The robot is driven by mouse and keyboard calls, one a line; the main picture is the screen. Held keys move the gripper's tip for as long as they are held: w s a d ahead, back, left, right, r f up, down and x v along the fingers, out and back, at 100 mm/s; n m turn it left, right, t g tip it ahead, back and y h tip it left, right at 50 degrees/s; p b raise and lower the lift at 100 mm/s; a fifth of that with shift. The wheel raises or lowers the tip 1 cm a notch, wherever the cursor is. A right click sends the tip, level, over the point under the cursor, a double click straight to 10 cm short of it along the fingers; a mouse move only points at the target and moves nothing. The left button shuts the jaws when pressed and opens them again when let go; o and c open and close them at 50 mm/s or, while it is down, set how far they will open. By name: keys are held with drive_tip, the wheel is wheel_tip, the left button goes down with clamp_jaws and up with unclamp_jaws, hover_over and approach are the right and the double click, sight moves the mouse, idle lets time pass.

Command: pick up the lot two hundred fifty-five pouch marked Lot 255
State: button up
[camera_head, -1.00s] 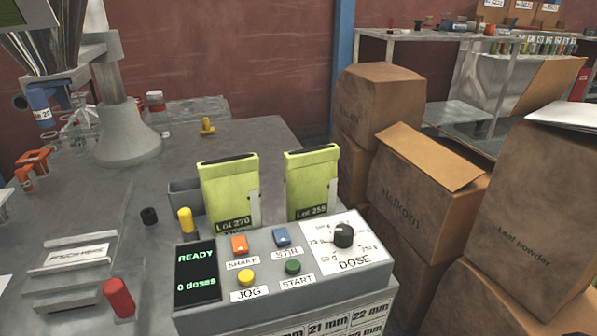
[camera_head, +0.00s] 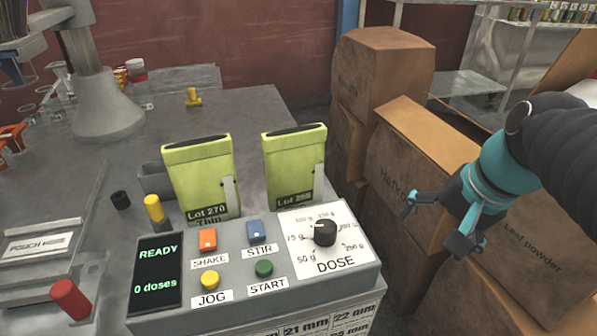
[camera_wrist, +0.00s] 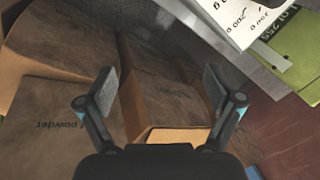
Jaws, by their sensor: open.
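The Lot 255 pouch (camera_head: 295,160) is yellow-green with a dark top edge and a dark label low on its front. It stands upright behind the control box, right of a like pouch marked Lot 270 Thin (camera_head: 200,175). My gripper (camera_head: 434,226) is open and empty, right of the control box and in front of the cardboard boxes, apart from the pouch. In the wrist view my gripper (camera_wrist: 160,84) has its fingers spread over boxes. The Lot 255 pouch (camera_wrist: 296,58) shows at the upper right there, partly cut off.
The control box (camera_head: 255,290) with buttons and a dose dial (camera_head: 325,232) stands in front of the pouches. Cardboard boxes (camera_head: 385,75) are stacked to the right. A yellow-capped post (camera_head: 154,208) and a red cylinder (camera_head: 70,298) stand at left. The grey table behind is largely clear.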

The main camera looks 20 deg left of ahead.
drive_tip(key=w+a+r+m+g+y+b, duration=0.1)
drive_tip(key=w+a+r+m+g+y, duration=0.15)
drive_tip(key=w+a, duration=0.3)
drive_tip(key=w+a+r+m+g+y, duration=0.1)
drive_tip(key=w+a+m+g+y, duration=0.15)
drive_tip(key=w+a, duration=0.35)
drive_tip(key=m+g+y+b, duration=0.2)
drive_tip(key=g+y, duration=0.1)
drive_tip(key=g, duration=0.3)
approach(300, 160)
drive_tip(key=w+d, duration=0.2)
drive_tip(key=w, duration=0.2)
drive_tip(key=shift+t, duration=0.3)
drive_tip(key=b+x, duration=0.4)
drive_tip(key=x, duration=0.9)
drive_tip(key=shift+a+f, duration=0.25)
drive_tip(key=shift+f, duration=0.05)
drive_tip(key=c, duration=1.1)
